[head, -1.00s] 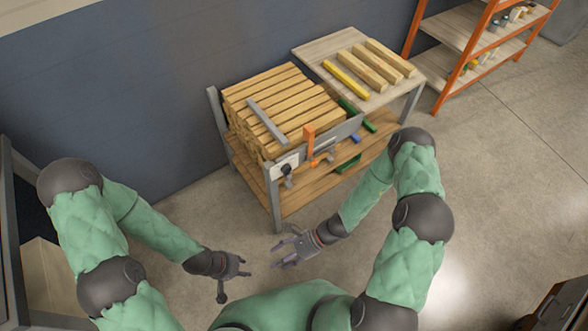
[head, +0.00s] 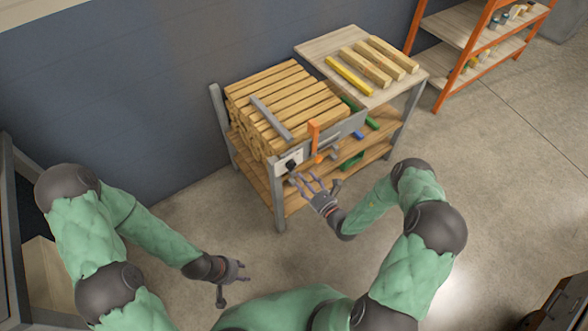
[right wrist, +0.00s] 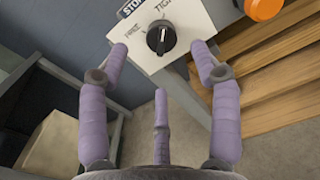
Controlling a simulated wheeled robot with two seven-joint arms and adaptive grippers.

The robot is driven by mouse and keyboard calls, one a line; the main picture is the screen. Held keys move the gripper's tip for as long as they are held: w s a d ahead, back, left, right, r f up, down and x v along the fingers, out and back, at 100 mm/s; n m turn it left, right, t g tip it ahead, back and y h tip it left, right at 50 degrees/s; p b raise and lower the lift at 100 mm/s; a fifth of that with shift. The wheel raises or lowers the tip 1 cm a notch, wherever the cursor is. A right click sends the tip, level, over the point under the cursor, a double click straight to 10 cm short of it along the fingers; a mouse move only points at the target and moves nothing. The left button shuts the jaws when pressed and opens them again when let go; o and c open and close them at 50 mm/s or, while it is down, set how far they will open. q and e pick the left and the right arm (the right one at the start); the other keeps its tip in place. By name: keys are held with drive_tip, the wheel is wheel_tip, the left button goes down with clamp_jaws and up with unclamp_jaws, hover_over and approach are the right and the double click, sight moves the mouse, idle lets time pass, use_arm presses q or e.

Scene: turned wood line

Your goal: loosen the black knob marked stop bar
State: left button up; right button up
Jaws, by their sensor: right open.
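The black knob (right wrist: 160,37) sits on a white plate (right wrist: 183,14) lettered "STOP", "FREE" and "TIGHT"; the rest of the lettering is cut off. In the head view the knob (head: 291,165) is at the near left corner of the wood rack. My right gripper (right wrist: 161,55) is open, its purple fingers spread either side of the knob in the picture, short of it and not touching. In the head view my right gripper (head: 306,182) is just right of and below the knob. My left gripper (head: 243,272) hangs empty, low at the left; its finger opening is unclear.
The rack holds stacked wood strips (head: 275,100) with a grey bar (head: 271,117) across them. An orange handle (head: 314,139) stands right of the knob. A side table (head: 330,45) carries several strips. Floor in front is clear.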

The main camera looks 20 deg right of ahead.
sight(294, 168)
drive_tip(key=b+x, duration=0.2)
drive_tip(key=x, duration=0.5)
drive_tip(key=shift+w+a, duration=0.1)
drive_tip(key=c, duration=1.1)
